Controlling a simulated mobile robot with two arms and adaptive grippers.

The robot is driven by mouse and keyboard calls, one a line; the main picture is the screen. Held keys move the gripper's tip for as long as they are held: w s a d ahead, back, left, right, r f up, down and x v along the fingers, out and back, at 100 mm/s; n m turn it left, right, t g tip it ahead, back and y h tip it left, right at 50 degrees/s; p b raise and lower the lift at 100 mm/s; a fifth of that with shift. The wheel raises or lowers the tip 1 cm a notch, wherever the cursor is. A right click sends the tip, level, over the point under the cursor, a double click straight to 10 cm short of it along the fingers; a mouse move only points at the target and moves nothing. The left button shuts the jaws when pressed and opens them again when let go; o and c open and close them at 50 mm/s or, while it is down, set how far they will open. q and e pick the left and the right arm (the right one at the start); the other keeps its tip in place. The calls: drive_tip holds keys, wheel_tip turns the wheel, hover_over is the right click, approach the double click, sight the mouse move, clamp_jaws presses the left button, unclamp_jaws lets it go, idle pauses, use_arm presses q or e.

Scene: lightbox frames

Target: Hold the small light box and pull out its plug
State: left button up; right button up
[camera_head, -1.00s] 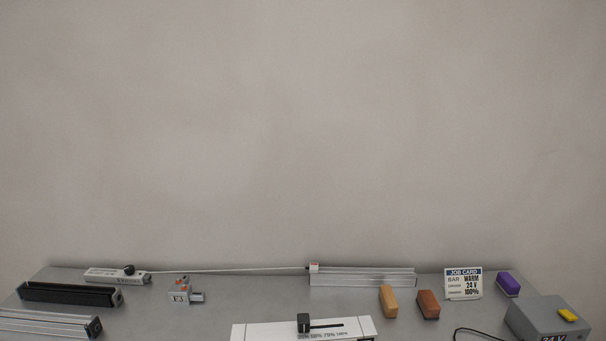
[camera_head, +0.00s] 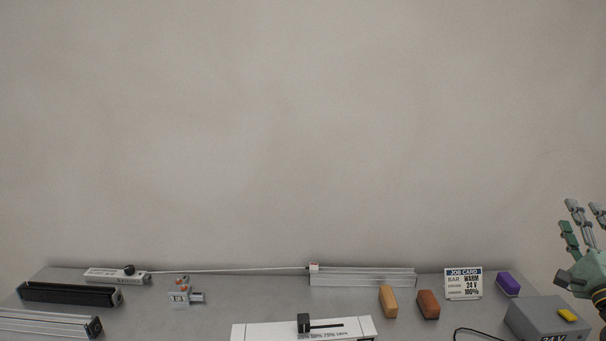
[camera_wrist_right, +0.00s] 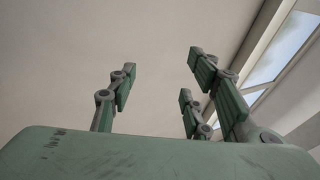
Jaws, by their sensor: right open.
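A small light grey box (camera_head: 179,293) with orange bits on top and dark marks on its front stands on the left part of the table. A short grey plug-like piece (camera_head: 197,297) sticks out of its right side. I take this box for the small light box, but it is too small to be sure. My right gripper (camera_head: 582,214) is green, with its fingers pointing up, at the far right edge above the table. It is open and empty, far from the small box. Its spread fingers also show in the right wrist view (camera_wrist_right: 160,72), against the ceiling. My left gripper is not in view.
A white slider panel (camera_head: 260,330) stands at the front middle. A grey supply box (camera_head: 530,317) is below my right gripper. Tan (camera_head: 388,302) and brown (camera_head: 428,305) blocks, a job card (camera_head: 463,284) and a purple block (camera_head: 508,285) stand right. Long bars (camera_head: 65,294) lie left.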

drive_tip(key=w+a+r+n+g+y, duration=0.1)
drive_tip(key=w+a+n+y, duration=0.2)
drive_tip(key=a+n+y, duration=0.4)
drive_tip(key=w+a+r+n+g+y, duration=0.1)
drive_tip(key=w+a+r+n+y, duration=0.1)
drive_tip(key=a+n+y, duration=0.5)
drive_tip(key=s+a+f+n+g+y, duration=0.1)
drive_tip(key=a+f+n+g+y, duration=0.15)
drive_tip(key=a+n+g, duration=0.6)
drive_tip(key=s+a+f+n+g+y, duration=0.1)
drive_tip(key=a+f+n, duration=0.35)
drive_tip(key=a, duration=0.85)
drive_tip(key=s+a+f+n+g+h, duration=0.2)
drive_tip(key=s+f+n+g+h, duration=0.6)
drive_tip(key=s+f+n+g, duration=0.5)
drive_tip(key=shift+n+t, duration=0.3)
drive_tip(key=shift+t, duration=0.65)
drive_tip(key=shift+s+d+f+x, duration=0.15)
drive_tip(key=shift+s+x, duration=0.25)
drive_tip(key=shift+x, duration=2)
drive_tip(key=shift+s+d+x, duration=0.3)
drive_tip(key=shift+s+x, duration=0.1)
drive_tip(key=shift+x, duration=1.95)
drive_tip(key=shift+s+d+f+x, duration=0.15)
drive_tip(key=shift+s+x, duration=0.25)
drive_tip(key=shift+x, duration=2)
drive_tip(key=shift+r, duration=0.1)
drive_tip(key=shift+c, duration=0.3)
